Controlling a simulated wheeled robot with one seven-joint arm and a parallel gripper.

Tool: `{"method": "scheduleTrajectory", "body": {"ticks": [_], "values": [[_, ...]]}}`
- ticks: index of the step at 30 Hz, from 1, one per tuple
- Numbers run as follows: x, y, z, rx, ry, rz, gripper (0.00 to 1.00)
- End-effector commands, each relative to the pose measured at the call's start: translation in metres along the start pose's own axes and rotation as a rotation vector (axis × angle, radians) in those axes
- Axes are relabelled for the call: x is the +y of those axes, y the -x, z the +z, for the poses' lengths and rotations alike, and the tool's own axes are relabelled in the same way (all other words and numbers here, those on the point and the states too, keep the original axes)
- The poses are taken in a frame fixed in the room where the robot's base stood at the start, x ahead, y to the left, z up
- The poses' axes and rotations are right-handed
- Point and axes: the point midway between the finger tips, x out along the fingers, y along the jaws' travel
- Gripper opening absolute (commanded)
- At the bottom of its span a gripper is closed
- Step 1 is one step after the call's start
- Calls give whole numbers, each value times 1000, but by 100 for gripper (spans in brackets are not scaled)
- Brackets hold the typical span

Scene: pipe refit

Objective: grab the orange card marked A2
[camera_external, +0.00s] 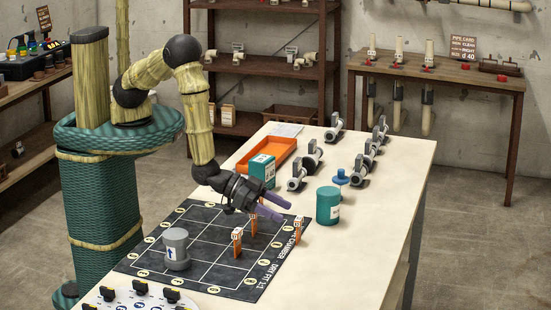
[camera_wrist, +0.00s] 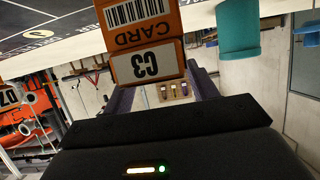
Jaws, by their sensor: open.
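Three upright orange cards stand on the dark grid mat: a front one (camera_external: 237,243), a middle one (camera_external: 254,224) and a right one (camera_external: 298,231). Their marks are too small to read in the external view, so I cannot tell which is A2. In the wrist view an orange card (camera_wrist: 160,22) with a barcode and the mark C3, upside down, shows close by between my fingers' directions. My gripper (camera_external: 286,212) is open above the mat, its purple fingers pointing right, near the middle and right cards. I cannot tell whether the C3 card lies between the fingertips.
A grey cylinder (camera_external: 176,250) stands on the mat (camera_external: 205,277). A teal canister (camera_external: 328,206) stands right of the mat. A teal box (camera_external: 262,170) and an orange tray (camera_external: 284,150) are behind my gripper. Several pipe fittings stand at the back. The table's right side is clear.

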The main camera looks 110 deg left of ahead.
Motion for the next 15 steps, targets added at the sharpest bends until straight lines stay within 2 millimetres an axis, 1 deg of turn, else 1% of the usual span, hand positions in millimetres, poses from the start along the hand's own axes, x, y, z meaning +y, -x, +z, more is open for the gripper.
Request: {"method": "scheduleTrajectory", "body": {"ticks": [3, 7, 10, 15], "values": [[0, -17, -1, -1, 0, -2, 58], [0, -32, 0, -1, 0, -2, 58], [0, -37, 0, -1, -1, -1, 58], [0, -37, 0, -1, -1, -1, 58]]}}
